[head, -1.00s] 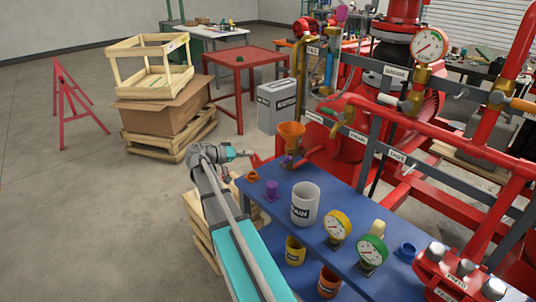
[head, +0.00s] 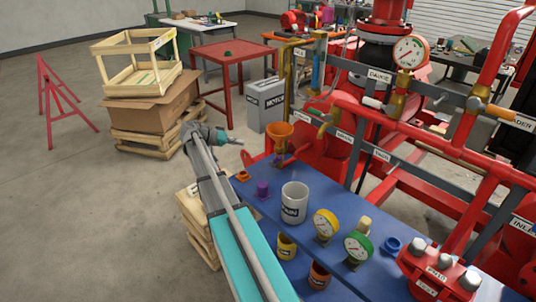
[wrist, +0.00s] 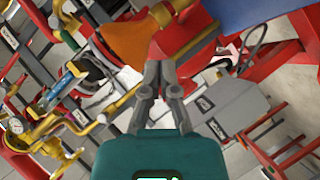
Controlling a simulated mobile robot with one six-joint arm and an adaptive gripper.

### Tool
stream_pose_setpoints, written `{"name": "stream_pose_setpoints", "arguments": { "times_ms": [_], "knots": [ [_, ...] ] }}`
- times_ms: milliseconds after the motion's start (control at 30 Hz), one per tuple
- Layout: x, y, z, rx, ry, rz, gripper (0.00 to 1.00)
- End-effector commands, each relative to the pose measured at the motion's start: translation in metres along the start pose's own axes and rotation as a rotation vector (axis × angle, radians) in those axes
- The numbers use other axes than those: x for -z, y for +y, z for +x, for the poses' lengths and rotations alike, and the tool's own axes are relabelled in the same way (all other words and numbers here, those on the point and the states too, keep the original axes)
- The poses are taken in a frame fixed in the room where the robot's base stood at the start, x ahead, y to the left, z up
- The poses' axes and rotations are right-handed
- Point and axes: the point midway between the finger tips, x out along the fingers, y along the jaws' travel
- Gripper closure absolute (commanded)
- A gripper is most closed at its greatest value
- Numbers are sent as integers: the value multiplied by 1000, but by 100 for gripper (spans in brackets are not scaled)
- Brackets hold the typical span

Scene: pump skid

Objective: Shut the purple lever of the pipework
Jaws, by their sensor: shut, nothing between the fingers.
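A small purple part (head: 278,160) shows just under the orange funnel (head: 279,135) in the head view; it may be the purple lever, but it is too small to tell its position. I cannot make out a purple lever in the wrist view, where the orange funnel (wrist: 128,42) lies just beyond the fingers to the left. My gripper (head: 239,143) is left of the funnel, apart from it, near the far left corner of the blue bench. In the wrist view, my gripper (wrist: 160,66) has its fingers together and empty.
The blue bench (head: 335,235) holds a white mug (head: 294,203), a purple cup (head: 263,189) and two gauges. Red pipework (head: 450,150) with yellow handles fills the right. A grey motor box (head: 266,104) and red table (head: 228,62) stand behind. Open floor lies left.

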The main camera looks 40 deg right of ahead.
Motion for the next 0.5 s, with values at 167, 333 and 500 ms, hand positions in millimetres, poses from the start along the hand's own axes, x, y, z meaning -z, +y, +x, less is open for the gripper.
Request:
{"name": "stream_pose_setpoints", "arguments": {
  "times_ms": [167,333,500],
  "knots": [
    [0,0,4,0,0,0,100],
    [-1,-1,15,0,0,0,100],
    [-2,-1,36,-1,0,1,100]
  ]
}}
